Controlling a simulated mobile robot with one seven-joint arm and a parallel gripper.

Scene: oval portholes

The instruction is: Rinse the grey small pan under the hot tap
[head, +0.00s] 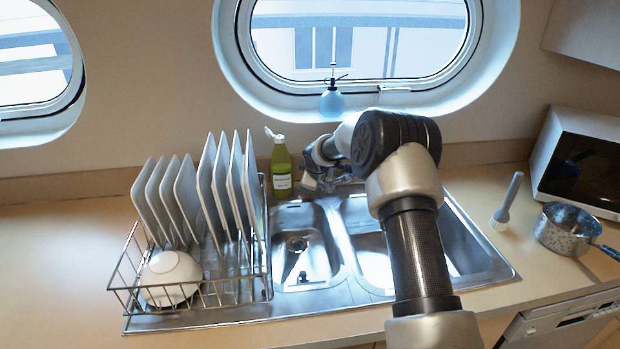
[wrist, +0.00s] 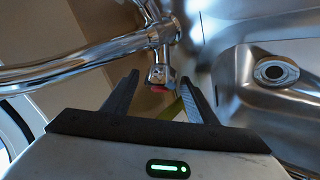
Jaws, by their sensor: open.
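The grey small pan (head: 562,240), speckled and with a handle towards the lower right, stands on the counter right of the sink. The chrome tap (head: 345,183) is at the back of the sink, partly hidden by my arm; its pipe (wrist: 75,68) shows large in the wrist view. A small chrome tap knob (wrist: 158,73) carries a red mark. My gripper (wrist: 158,80) is open, its fingertips on either side of this knob; I cannot tell whether they touch it. In the head view my gripper is at the tap, mostly hidden by my arm.
The steel sink (head: 290,222) has two bowls; my arm crosses the right one. A dish rack (head: 130,285) with plates and a bowl stands left. A green bottle (head: 281,172) is behind the left bowl. A brush (head: 508,200) and a microwave (head: 585,120) are right.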

